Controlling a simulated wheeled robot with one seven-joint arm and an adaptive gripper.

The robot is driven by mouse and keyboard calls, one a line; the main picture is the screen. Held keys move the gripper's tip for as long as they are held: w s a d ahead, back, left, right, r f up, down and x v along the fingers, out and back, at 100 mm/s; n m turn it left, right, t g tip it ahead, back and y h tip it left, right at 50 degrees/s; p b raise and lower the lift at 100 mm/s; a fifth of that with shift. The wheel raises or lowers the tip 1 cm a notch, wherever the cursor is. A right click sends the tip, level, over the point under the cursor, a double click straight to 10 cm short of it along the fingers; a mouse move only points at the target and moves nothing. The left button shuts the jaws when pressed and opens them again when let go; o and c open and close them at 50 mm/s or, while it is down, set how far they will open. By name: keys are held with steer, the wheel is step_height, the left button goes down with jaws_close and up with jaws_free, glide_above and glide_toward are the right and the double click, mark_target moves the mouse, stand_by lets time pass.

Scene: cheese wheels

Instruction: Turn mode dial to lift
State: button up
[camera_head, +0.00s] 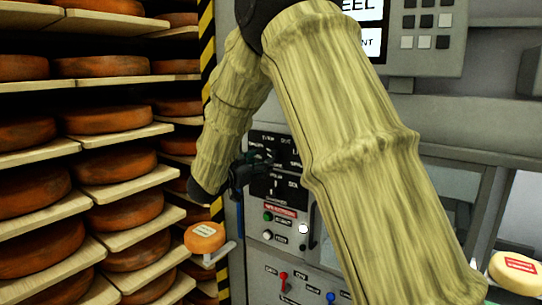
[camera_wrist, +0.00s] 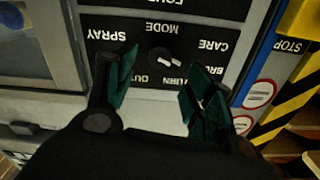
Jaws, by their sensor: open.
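The mode dial (camera_wrist: 160,55) is a small dark round knob with a white pointer mark, on a black panel (camera_wrist: 205,45) lettered MODE, SPRAY, CARE, TURN and OUT. The lettering is upside down in the wrist view. No LIFT label can be read. My gripper (camera_wrist: 160,72) is open, with its green fingers apart on either side of the dial; I cannot tell whether they touch it. In the head view my gripper (camera_head: 260,160) is in front of the black panel (camera_head: 284,150) and hides the dial.
Shelves of orange cheese wheels (camera_head: 108,119) stand left, beyond a yellow-black striped post (camera_head: 208,40). One labelled cheese (camera_head: 204,237) sits on a small bracket beside it. Lower controls include a green button (camera_head: 267,216), red lever (camera_head: 283,276) and blue knob (camera_head: 331,297).

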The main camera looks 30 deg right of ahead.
mark_target(274, 155)
steer(key=p+x, duration=0.2)
steer(key=x, duration=0.5)
steer(key=shift+d, duration=0.1)
steer(key=shift+c, duration=0.4)
steer(key=c, duration=0.9)
